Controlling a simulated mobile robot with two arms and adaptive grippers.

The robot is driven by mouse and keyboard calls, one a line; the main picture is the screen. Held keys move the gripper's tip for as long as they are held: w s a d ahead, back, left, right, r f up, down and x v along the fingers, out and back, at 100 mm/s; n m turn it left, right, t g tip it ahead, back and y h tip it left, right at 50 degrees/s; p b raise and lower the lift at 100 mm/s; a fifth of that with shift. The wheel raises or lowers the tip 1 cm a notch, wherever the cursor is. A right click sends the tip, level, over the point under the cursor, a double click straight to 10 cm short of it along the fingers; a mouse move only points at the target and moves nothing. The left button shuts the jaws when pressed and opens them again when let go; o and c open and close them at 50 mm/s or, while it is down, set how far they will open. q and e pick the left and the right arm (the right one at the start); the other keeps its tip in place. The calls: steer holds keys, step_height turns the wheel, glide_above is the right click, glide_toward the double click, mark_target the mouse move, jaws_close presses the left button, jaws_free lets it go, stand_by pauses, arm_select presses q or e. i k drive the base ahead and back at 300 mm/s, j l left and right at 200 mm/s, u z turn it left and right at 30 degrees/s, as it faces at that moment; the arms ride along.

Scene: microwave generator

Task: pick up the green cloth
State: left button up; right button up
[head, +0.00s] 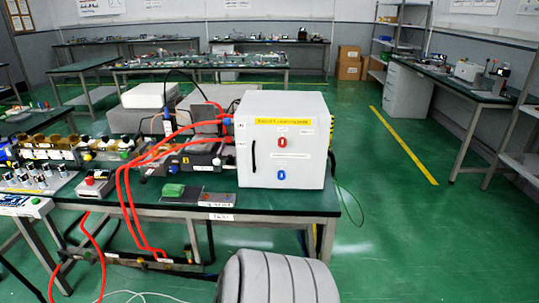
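The green cloth (173,191) is a small crumpled piece. It lies on a dark flat plate (190,197) near the front edge of the lab table (290,203), left of a large white box (282,140). Nothing is holding the cloth. Neither of my grippers shows in the head view.
Red hoses (124,200) run close to the cloth's left and hang over the table's front edge. Electronic modules (60,150) crowd the table's left side. Green floor (400,230) is open at right.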

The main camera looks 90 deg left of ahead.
mark_target(170, 190)
steer(key=u, duration=3.5)
steer(key=i+z, duration=0.1)
steer(key=i+l, duration=0.05)
